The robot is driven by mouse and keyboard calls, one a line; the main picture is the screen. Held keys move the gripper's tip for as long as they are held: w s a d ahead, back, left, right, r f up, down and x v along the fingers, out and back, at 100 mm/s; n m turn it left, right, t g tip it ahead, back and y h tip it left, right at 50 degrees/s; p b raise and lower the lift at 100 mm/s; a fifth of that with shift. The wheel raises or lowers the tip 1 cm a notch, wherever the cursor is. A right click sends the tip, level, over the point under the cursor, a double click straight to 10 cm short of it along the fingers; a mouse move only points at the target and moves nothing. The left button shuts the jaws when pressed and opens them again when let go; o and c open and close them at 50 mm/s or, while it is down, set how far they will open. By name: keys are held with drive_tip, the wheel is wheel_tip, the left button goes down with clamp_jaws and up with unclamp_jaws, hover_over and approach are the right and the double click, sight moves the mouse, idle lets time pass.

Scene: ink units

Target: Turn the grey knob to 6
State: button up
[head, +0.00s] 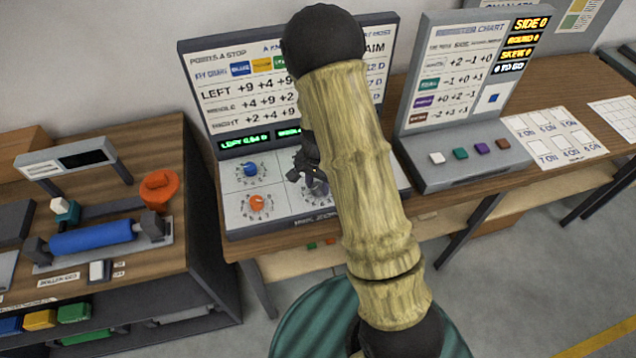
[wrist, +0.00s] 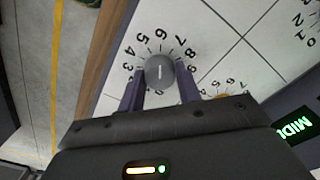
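The grey knob (wrist: 160,71) sits on a white panel in the wrist view, inside a ring of printed numbers. My gripper (wrist: 160,80) has one dark finger on each side of the knob. The fingers are very close to its sides; I cannot tell whether they touch it. In the head view my gripper (head: 310,172) is over the panel (head: 240,212), and my arm hides most of the grey knob.
A blue knob (head: 250,170) and an orange knob (head: 256,203) are on the same panel, left of my gripper. An upright chart board (head: 215,100) rises behind. A second console (head: 460,170) with several coloured buttons stands to the right.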

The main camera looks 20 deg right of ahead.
sight(318, 186)
drive_tip(key=o, duration=0.4)
wheel_tip(318, 186, up, 18)
drive_tip(key=shift+f+b, duration=0.25)
drive_tip(key=shift+b, duration=0.3)
idle(0.4)
drive_tip(key=s+n+t, duration=0.1)
drive_tip(key=s+n, duration=0.2)
drive_tip(key=s, duration=0.1)
drive_tip(key=s+f+n, duration=0.1)
drive_tip(key=s+n, duration=0.2)
drive_tip(key=s, duration=0.2)
drive_tip(key=s+n+t, duration=0.1)
drive_tip(key=s+n, duration=0.2)
drive_tip(key=s, duration=0.2)
drive_tip(key=shift+s+f+t, duration=0.2)
drive_tip(key=shift+f+t, duration=0.1)
drive_tip(key=shift+f, duration=0.1)
